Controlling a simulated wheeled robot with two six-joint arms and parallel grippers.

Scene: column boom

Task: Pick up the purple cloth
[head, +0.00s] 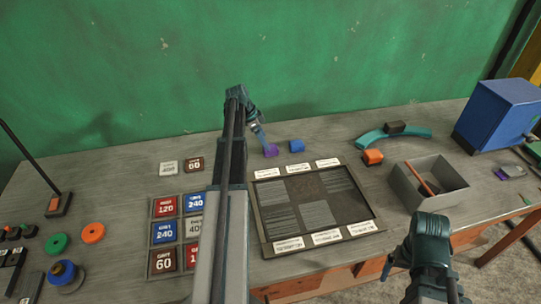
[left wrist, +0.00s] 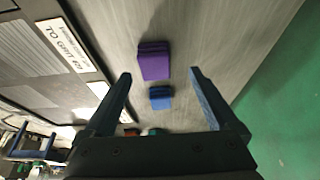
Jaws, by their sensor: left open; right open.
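The purple cloth (head: 270,151) is a small folded block on the grey bench, just behind the framed panel. In the left wrist view the purple cloth (left wrist: 153,62) appears just past the fingertips, in line with the gap between them. My left gripper (head: 261,139) is at the purple cloth in the head view, partly overlapping it. In the left wrist view my left gripper (left wrist: 160,73) is open, with nothing held. Contact with the cloth cannot be told. My right gripper (head: 428,287) is open at the lower right, far from the cloth.
A blue folded block (head: 296,146) sits close right of the purple cloth. The framed panel (head: 262,222) with white labels lies in front. An orange block (head: 372,157), a teal curved piece (head: 375,139) and a grey bin (head: 408,188) stand to the right. The green wall (head: 330,55) is behind.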

